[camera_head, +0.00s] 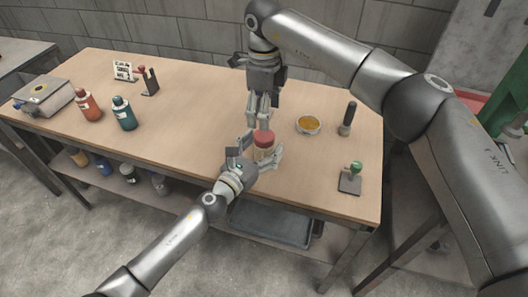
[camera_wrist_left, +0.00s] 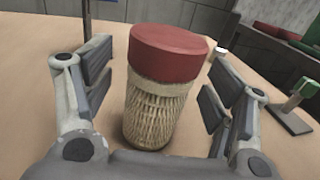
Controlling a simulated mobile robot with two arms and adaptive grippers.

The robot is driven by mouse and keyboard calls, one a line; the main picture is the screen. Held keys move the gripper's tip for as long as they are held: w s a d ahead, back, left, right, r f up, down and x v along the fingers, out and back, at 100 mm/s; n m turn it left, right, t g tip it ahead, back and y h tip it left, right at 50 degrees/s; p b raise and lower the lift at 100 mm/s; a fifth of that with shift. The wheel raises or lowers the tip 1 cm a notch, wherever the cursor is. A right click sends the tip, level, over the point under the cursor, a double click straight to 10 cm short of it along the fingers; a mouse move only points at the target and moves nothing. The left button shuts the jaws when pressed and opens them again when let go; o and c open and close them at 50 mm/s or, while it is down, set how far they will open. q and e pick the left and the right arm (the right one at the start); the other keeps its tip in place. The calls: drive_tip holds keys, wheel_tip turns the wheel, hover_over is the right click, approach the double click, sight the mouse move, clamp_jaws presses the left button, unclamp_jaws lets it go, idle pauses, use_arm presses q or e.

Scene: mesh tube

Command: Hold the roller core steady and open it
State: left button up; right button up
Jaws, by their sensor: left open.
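The roller core (camera_head: 264,151) is a tan mesh tube with a red cap (camera_head: 264,137), upright on the wooden table. In the left wrist view the tube (camera_wrist_left: 157,112) and cap (camera_wrist_left: 168,50) stand between the pads of my left gripper (camera_wrist_left: 160,100), with a visible gap on both sides. My left gripper (camera_head: 261,150) is open around the tube from the front. My right gripper (camera_head: 264,124) points down just above or behind the cap in the head view; whether it is open or shut is unclear. The cap's top shows clear of it in the left wrist view.
An orange bottle (camera_head: 89,106), a teal bottle (camera_head: 123,114) and a grey case (camera_head: 44,96) stand at left. The table's middle left is clear.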

sight(264, 135)
use_arm(q)
drive_tip(key=shift+w+d, duration=0.2)
drive_tip(key=shift+w, duration=0.1)
drive_tip(key=shift+c, duration=0.4)
clamp_jaws()
use_arm(e)
drive_tip(key=m, duration=0.4)
drive_tip(key=shift+r, duration=0.1)
drive_tip(key=shift+f, duration=3.9)
drive_tip(key=shift+c, duration=0.4)
drive_tip(key=shift+m, duration=0.3)
drive_tip(key=c, duration=1)
use_arm(q)
drive_tip(key=shift+a, duration=0.1)
use_arm(e)
drive_tip(key=shift+n, duration=1.7)
